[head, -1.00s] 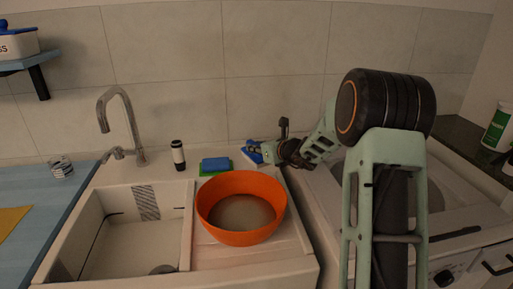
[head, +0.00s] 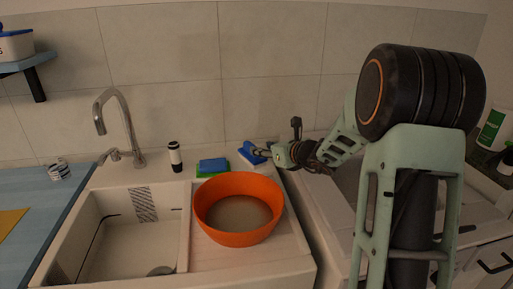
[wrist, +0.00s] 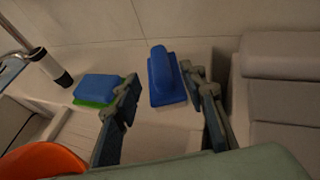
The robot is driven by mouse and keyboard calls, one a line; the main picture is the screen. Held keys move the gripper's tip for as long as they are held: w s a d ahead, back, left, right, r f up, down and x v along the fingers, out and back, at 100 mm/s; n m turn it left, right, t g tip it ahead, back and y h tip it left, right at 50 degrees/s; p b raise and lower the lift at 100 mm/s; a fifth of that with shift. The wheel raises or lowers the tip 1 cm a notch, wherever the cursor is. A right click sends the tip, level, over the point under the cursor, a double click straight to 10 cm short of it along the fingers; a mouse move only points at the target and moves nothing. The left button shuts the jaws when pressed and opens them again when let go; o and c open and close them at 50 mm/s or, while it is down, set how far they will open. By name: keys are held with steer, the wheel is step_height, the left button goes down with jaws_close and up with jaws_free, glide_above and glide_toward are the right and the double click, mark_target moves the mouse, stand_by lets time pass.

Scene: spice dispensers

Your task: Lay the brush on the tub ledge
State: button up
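The blue brush (wrist: 167,78), a flat block with a raised handle, appears to rest on the white ledge behind the sink unit (wrist: 160,120), near its right end. It also shows in the head view (head: 251,153), right of the sponges. My gripper (wrist: 166,100) is open, its two fingers well apart in the wrist view. The brush shows between and beyond the fingers, with visible space on the left; the right finger is close to its edge. In the head view my gripper (head: 270,152) comes from the right, at the brush. Whether it touches the brush is unclear.
A blue sponge (head: 213,164) and green sponge (head: 206,175) lie left of the brush. An orange bowl (head: 238,232) stands in front. A black-and-white bottle (head: 175,157) and tap (head: 130,130) stand further left. The tiled wall (head: 270,60) is close behind.

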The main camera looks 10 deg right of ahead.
steer(key=shift+v, duration=2.4)
